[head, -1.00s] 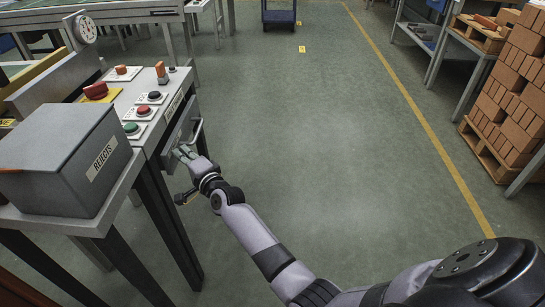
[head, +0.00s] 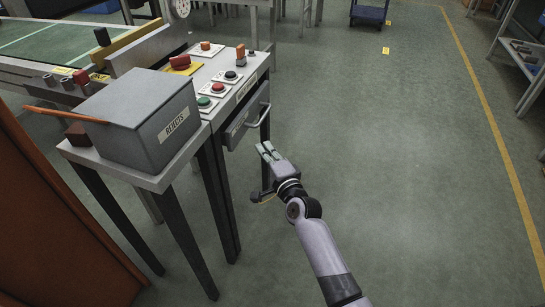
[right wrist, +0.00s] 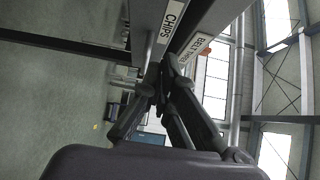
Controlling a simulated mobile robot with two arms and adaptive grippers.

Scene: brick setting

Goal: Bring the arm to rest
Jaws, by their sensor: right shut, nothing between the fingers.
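My right gripper (head: 266,150) is in the middle of the head view, its fingers together and empty. It is apart from the grey drawer (head: 240,127) under the control console, just to the right of and below the drawer's bar handle (head: 258,118). In the right wrist view my right gripper's dark fingers (right wrist: 162,85) meet at the tips, with nothing seen between them. The drawer's label CHIPS (right wrist: 171,21) shows above them. My right arm reaches in from the bottom of the head view. My left gripper is not in view.
The console (head: 226,85) carries buttons and a red switch. A grey REJECTS box (head: 135,115) stands on a side table left of it. A brown panel (head: 50,220) fills the lower left. The green floor (head: 410,180) to the right is clear; a blue cart (head: 369,14) stands far back.

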